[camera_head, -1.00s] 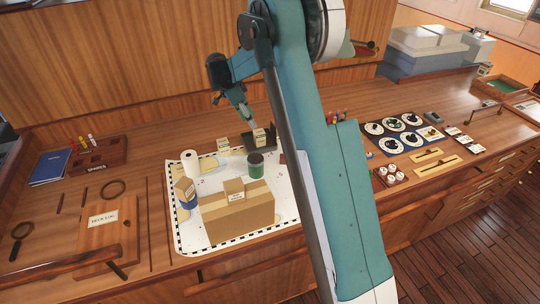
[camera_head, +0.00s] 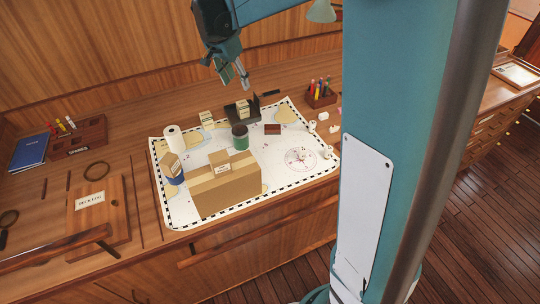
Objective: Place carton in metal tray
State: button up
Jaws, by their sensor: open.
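A small tan carton with a pale label (camera_head: 242,109) sits at the dark metal tray (camera_head: 231,113) at the back of the chart; it appears to stand in the tray. My gripper (camera_head: 235,83) is open and empty, pointing down just above and behind that carton, with a gap between. Similar small cartons show elsewhere: one (camera_head: 207,118) left of the tray, one on the big cardboard box (camera_head: 225,188), and one (camera_head: 170,165) on a blue can. The tray's far side is partly hidden by the carton.
A dark green can (camera_head: 240,137) stands in front of the tray, with a white roll (camera_head: 174,140) to the left. A pen holder (camera_head: 320,98) stands at right. A small dark red block (camera_head: 272,129) lies on the chart (camera_head: 300,178).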

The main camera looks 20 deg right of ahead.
jog(key=s+a+r+n+t+y, duration=0.1)
jog(key=s+r+n, duration=0.15)
jog(key=s, duration=0.75)
jog(key=s+a+r+n+t+y, duration=0.1)
jog(key=s+n, duration=0.3)
jog(key=s, duration=0.6)
jog(key=s+a+r+n+t, duration=0.2)
jog(key=s+n, duration=0.1)
jog(key=s, duration=0.7)
jog(key=s+a+f+n+t+y, duration=0.1)
jog(key=s+f+n, duration=0.2)
jog(key=s, duration=0.6)
jog(key=shift+s+f, duration=0.25)
jog(key=shift+f, duration=0.65)
